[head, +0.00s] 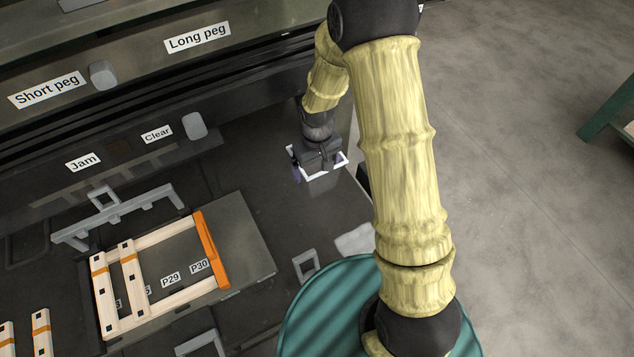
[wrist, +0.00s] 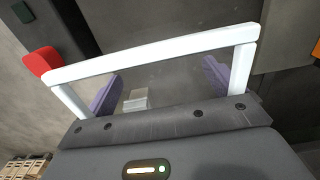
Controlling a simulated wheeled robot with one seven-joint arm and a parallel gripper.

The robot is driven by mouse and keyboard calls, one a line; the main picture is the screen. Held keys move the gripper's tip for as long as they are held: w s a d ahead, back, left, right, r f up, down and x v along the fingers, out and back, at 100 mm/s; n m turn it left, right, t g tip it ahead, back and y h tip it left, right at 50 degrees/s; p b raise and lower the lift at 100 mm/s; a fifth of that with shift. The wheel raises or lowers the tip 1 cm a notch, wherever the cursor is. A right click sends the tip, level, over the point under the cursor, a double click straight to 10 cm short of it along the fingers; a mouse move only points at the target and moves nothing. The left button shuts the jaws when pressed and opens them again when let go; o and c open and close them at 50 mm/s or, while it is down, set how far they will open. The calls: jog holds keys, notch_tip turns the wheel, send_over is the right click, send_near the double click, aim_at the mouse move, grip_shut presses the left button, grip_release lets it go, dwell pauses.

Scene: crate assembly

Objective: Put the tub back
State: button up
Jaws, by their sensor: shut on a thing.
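My gripper (head: 319,160) is at the end of my reaching arm, over the dark deck near its right edge.
A wooden crate frame (head: 155,270) with an orange end piece (head: 207,250) lies on a plate at the left. Grey brackets (head: 304,264) stand around it. Open floor (head: 520,180) lies right.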

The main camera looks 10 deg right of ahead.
jog(key=shift+f, duration=1.25)
jog(key=shift+f, duration=0.1)
jog(key=shift+f+p, duration=0.3)
jog(key=shift+f, duration=1.65)
jog(key=shift+f, duration=0.1)
jog(key=shift+f, duration=0.15)
jog(key=o, duration=0.7)
jog(key=shift+r, duration=0.2)
notch_tip(320, 180, up, 12)
jog(key=shift+r+b, duration=0.1)
jog(key=shift+b, duration=0.6)
